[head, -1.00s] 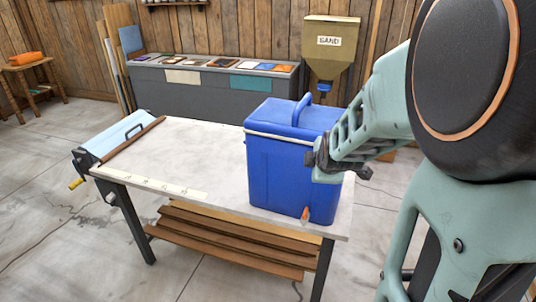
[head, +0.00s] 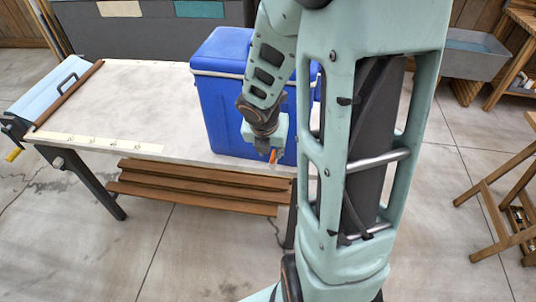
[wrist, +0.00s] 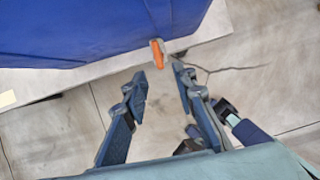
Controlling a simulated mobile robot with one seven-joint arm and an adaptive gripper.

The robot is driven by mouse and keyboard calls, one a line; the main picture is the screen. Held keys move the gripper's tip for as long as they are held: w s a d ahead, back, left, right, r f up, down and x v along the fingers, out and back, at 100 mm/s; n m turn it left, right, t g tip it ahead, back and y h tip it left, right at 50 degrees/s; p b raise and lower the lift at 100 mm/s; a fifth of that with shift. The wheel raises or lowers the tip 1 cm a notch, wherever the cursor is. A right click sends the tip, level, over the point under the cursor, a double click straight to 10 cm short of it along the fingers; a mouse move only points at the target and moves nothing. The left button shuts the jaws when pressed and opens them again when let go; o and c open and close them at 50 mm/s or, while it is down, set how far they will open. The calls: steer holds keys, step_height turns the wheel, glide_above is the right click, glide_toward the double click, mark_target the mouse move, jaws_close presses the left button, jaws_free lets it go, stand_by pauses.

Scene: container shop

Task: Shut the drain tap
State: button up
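The blue cooler box (head: 220,100) stands on the near right part of the white-topped table. Its drain tap is a small orange lever (head: 273,156) low on the front wall, close to the table's front edge. In the wrist view the orange tap (wrist: 157,54) stands out from the blue wall of the cooler (wrist: 90,30), just beyond my fingertips. My gripper (wrist: 158,76) is open and empty, its two fingers apart on either side of the tap's line. In the head view my gripper (head: 264,150) hangs in front of the cooler, pointing down near the tap.
Brown boards (head: 190,190) lie on a shelf below. A grey basin (head: 470,55) and wooden stands (head: 500,190) are at right.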

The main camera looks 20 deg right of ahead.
mark_target(272, 157)
steer(key=b+x, duration=0.2)
steer(key=x, duration=0.3)
steer(key=shift+w+f, duration=0.2)
steer(key=shift+f, duration=0.15)
jaws_close()
